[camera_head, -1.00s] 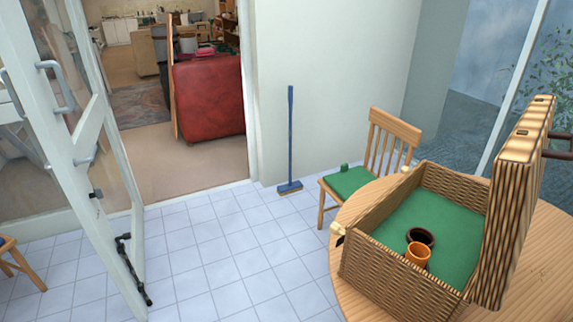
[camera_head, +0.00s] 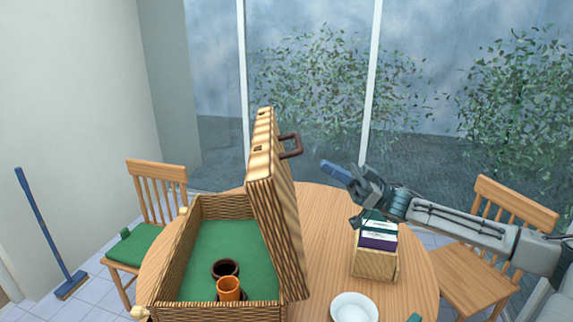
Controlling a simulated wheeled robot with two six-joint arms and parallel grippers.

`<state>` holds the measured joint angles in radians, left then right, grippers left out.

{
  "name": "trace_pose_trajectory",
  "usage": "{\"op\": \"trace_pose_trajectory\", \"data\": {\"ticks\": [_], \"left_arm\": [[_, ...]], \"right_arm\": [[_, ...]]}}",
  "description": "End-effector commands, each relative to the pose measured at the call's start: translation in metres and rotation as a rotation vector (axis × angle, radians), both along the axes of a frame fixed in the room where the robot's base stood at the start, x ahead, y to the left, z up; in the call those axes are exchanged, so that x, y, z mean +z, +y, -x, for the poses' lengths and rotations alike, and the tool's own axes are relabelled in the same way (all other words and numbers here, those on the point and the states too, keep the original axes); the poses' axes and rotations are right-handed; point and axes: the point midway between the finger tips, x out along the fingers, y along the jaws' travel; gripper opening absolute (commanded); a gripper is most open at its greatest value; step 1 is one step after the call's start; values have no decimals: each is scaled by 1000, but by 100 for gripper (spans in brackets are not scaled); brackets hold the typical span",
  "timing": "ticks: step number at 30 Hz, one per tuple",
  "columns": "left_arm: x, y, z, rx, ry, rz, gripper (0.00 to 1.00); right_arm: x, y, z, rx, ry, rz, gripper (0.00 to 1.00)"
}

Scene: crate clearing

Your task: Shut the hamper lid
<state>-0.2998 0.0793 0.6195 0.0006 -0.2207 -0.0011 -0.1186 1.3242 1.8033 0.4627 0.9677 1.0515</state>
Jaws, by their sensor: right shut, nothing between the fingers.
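A wicker hamper (camera_head: 165,272) with a green lining stands on the round wooden table. Its lid (camera_head: 277,215) is open and stands nearly upright on the hamper's right side, with a dark brown handle (camera_head: 291,146) on its outer face. Inside the hamper are a dark brown bowl or cup (camera_head: 225,267) and an orange cup (camera_head: 229,287). My right gripper (camera_head: 334,170) comes in from the right. It is shut and empty, to the right of the lid and apart from it. My left gripper is not in view.
The round table (camera_head: 325,240) also bears a wooden box (camera_head: 375,262) of packets below my right arm and a white bowl (camera_head: 354,308) at the front. Wooden chairs stand at left (camera_head: 157,205) and right (camera_head: 475,280). A blue broom (camera_head: 48,232) leans at far left.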

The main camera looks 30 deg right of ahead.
Motion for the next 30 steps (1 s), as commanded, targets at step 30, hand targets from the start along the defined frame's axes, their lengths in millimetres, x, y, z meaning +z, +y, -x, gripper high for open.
{"op": "trace_pose_trajectory", "data": {"ticks": [30], "left_arm": [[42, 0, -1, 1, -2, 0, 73]], "right_arm": [[26, 76, -48, -3, -2, -2, 0]]}}
